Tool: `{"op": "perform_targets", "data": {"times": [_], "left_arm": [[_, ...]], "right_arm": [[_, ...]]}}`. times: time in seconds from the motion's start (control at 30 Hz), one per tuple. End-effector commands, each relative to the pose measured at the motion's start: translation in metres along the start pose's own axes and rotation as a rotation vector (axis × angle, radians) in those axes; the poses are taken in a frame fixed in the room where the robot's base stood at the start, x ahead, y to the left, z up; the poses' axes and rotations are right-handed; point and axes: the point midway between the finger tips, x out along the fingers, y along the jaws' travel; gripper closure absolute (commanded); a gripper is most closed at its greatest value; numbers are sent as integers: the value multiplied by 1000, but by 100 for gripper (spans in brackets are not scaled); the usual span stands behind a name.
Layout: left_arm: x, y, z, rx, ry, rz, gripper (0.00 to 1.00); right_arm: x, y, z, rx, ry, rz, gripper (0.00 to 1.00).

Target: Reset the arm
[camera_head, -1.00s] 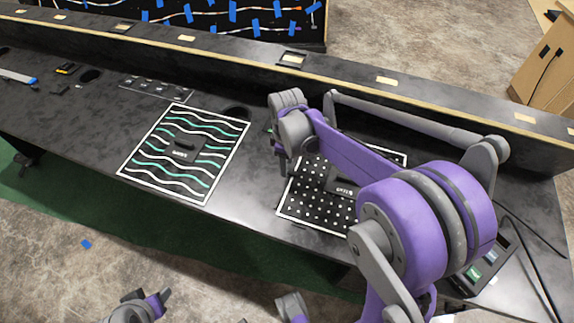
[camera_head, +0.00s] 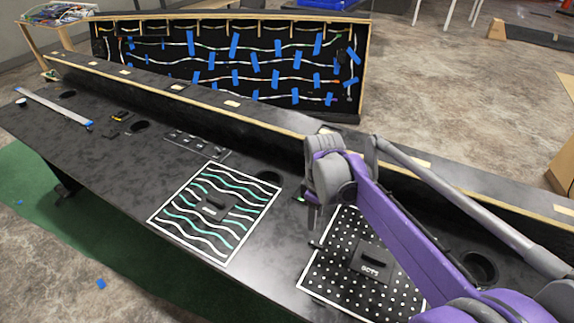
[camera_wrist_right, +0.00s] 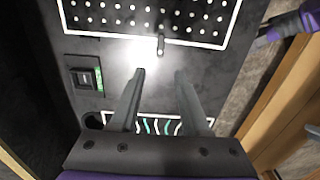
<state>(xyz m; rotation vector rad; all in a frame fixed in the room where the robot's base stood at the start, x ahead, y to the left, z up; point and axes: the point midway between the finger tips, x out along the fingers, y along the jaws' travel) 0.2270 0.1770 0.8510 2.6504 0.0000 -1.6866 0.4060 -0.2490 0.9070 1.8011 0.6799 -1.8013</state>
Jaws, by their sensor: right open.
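My right gripper (camera_head: 314,212) hangs over the black desk (camera_head: 110,205), between the wavy-line panel and the dotted panel. In the right wrist view its two fingers (camera_wrist_right: 160,85) are apart, with nothing between them. The wavy-line panel (camera_head: 190,226) lies left of the gripper, with white and green lines and a dark block at its middle. The dotted panel (camera_head: 335,288) lies to the right, partly hidden by my purple right arm. It also shows at the top of the wrist view (camera_wrist_right: 120,20). My left gripper cannot be made out.
A raised ledge (camera_head: 215,101) runs along the desk's back. A board with blue tape (camera_head: 235,50) stands behind it. A strip (camera_head: 55,107) lies far left. The desk's left part is largely clear.

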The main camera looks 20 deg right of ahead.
Motion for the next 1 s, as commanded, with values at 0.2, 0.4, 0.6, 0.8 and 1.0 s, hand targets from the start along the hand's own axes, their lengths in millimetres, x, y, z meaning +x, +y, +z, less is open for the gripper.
{"op": "perform_targets", "data": {"times": [0.2,0.4,0.6,0.8,1.0], "left_arm": [[-3,0,-2,0,1,0,50],[-20,0,-14,0,8,0,50],[-43,0,-30,0,19,0,50],[-59,0,-44,0,30,0,50],[-64,0,-48,0,33,0,50]], "right_arm": [[-4,-7,2,21,10,11,54],[-26,-52,18,188,93,84,54],[-35,-110,45,433,246,154,54],[-28,-148,66,623,386,173,54],[-22,-161,73,703,447,170,54]]}}
